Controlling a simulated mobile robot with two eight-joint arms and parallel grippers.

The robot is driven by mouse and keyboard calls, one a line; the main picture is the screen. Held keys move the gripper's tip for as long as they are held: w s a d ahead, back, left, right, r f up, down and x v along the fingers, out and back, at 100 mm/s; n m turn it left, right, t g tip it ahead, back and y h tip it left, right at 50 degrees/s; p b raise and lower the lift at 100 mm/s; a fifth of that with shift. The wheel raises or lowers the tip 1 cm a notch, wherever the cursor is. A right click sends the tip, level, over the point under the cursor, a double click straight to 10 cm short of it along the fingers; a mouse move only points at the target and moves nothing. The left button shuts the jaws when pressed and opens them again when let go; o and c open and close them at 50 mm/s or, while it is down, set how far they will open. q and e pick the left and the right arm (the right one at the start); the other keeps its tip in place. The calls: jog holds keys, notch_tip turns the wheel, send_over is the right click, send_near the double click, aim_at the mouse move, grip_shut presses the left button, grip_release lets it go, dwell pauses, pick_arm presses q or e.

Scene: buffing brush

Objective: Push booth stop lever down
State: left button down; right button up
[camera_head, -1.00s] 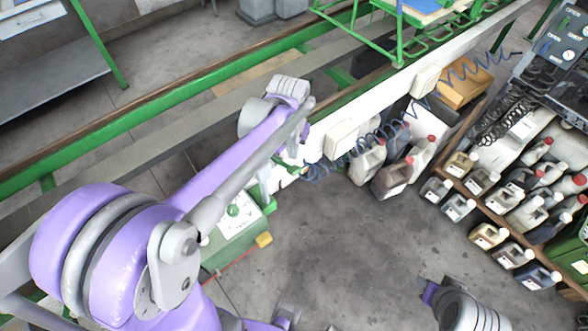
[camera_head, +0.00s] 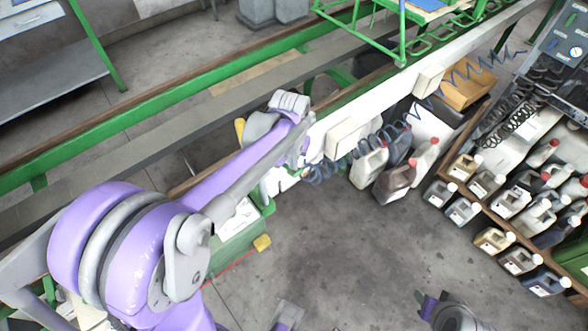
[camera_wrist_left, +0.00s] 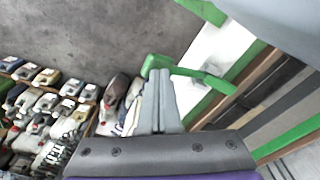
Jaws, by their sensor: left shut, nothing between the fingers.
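A green bent bar, which looks like the booth stop lever (camera_wrist_left: 190,73), shows in the left wrist view beside a white panel. My left gripper (camera_wrist_left: 158,82) is shut and empty, its fingertips right at the lever's left end; whether they touch it I cannot tell. In the head view my left gripper (camera_head: 301,160) is at the far end of my purple arm, beside the white rail. There the lever is hidden or too small to make out.
Several jugs (camera_head: 395,182) stand on the floor right of my left gripper, with more on a shelf (camera_head: 510,240). A coiled blue hose (camera_head: 340,160) hangs along the white rail (camera_head: 375,107). A green box (camera_head: 238,235) stands below my arm. The floor (camera_head: 340,250) in the middle is clear.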

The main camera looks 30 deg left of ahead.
pick_arm(q)
jog(key=shift+f+b, duration=1.2)
jog(key=shift+f, duration=0.45)
jog(key=shift+s+r, duration=0.1)
jog(key=shift+s+d+r, duration=0.1)
jog(key=shift+s+r, duration=0.05)
jog(key=shift+s, duration=0.15)
jog(key=shift+s+d+r+p, duration=0.15)
jog(key=shift+s+p, duration=0.15)
jog(key=shift+s, duration=0.25)
jog(key=shift+s+d+r+p, duration=0.15)
jog(key=shift+s+p, duration=0.15)
jog(key=shift+s, duration=0.25)
jog(key=shift+a+r, duration=0.1)
jog(key=shift+a, duration=0.05)
